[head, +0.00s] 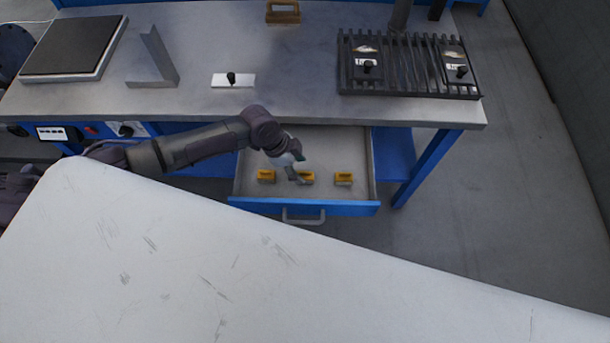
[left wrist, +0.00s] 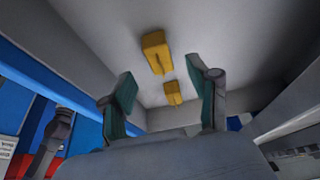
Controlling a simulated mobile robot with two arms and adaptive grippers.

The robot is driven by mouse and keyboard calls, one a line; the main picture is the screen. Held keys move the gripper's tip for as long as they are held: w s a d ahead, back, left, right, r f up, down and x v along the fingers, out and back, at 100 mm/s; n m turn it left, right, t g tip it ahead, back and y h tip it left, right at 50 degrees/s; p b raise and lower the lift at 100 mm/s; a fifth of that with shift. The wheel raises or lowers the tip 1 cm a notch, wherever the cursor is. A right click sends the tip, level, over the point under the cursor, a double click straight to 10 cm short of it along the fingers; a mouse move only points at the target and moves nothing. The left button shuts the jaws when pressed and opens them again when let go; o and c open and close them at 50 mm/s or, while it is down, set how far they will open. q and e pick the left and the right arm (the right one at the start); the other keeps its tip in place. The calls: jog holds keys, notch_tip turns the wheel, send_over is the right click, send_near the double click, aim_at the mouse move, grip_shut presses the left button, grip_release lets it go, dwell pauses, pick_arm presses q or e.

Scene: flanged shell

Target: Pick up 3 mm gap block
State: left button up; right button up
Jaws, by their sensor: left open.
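Three small yellow blocks lie in the open drawer in the head view: a left one (head: 266,176), a middle one (head: 307,178) and a right one (head: 344,179). I cannot read any marking that tells which is the 3 mm gap block. My left gripper (head: 298,174) is over the drawer at the middle block and partly covers it. In the left wrist view the gripper (left wrist: 161,76) is open, with nothing between its fingers. That view shows a nearer yellow block (left wrist: 157,52) and a farther one (left wrist: 173,93) on the drawer floor. My right gripper is not in view.
The drawer (head: 250,206) has raised walls and a handle (head: 303,217) at its front. The workbench (head: 300,95) above it carries a slotted black fixture (head: 410,65), an angle plate (head: 155,62), a dark plate (head: 73,45) and a white block with a knob (head: 246,81).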

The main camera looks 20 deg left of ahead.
aim_at(304, 173)
pick_arm(q)
jog(key=shift+p+x, duration=0.35)
jog(key=shift+x, duration=2)
jog(key=shift+r, duration=0.1)
grip_shut()
